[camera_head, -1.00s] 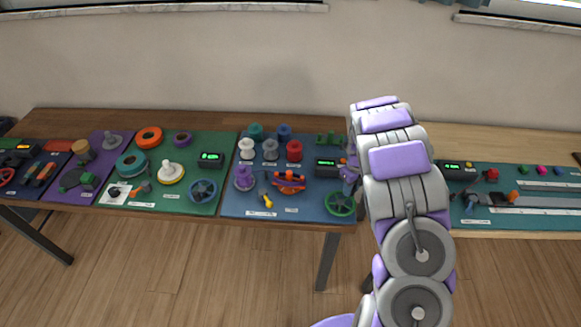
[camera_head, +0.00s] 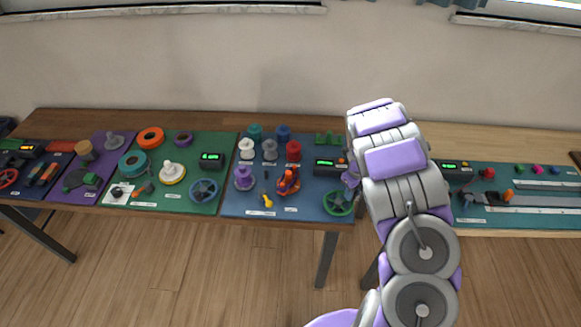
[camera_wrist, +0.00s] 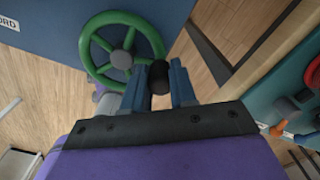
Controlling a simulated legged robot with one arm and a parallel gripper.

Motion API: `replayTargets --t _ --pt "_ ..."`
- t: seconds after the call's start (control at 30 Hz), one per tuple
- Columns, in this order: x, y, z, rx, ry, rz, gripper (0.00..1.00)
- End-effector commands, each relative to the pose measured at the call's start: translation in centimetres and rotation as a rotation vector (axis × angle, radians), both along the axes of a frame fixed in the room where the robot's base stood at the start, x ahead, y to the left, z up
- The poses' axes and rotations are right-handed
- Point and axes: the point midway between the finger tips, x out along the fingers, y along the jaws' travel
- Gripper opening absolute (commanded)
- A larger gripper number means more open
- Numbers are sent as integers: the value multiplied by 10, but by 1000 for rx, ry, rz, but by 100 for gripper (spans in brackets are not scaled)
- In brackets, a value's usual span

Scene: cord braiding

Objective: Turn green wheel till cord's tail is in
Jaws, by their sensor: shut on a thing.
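The green wheel (camera_head: 338,209) is at the right front corner of the blue board in the head view. In the wrist view, the wheel (camera_wrist: 88,56) shows spokes, a grey hub and a black knob (camera_wrist: 158,78) at its rim. My gripper (camera_wrist: 160,75) has its two blue fingers shut on this knob. An orange and dark device (camera_head: 288,183) stands left of the wheel, with a short yellow-tipped piece (camera_head: 267,201) beside it. I cannot make out the cord or its tail for sure.
Colored spools, including a red one (camera_head: 293,150), stand at the back of the blue board (camera_head: 235,205). A black display box (camera_head: 328,167) with green digits is behind the wheel. My arm hides the tabletop to the right. Another board (camera_head: 530,225) lies farther right.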

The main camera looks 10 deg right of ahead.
Motion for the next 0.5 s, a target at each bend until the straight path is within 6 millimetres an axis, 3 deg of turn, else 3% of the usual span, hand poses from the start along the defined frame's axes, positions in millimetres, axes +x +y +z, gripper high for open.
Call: replayTargets --t 0.23,0.27,0.5 --pt "0 0 -2 0 2 0 0" --pt "0 0 -2 0 2 0 28" --pt "-1 0 -1 1 0 0 51"
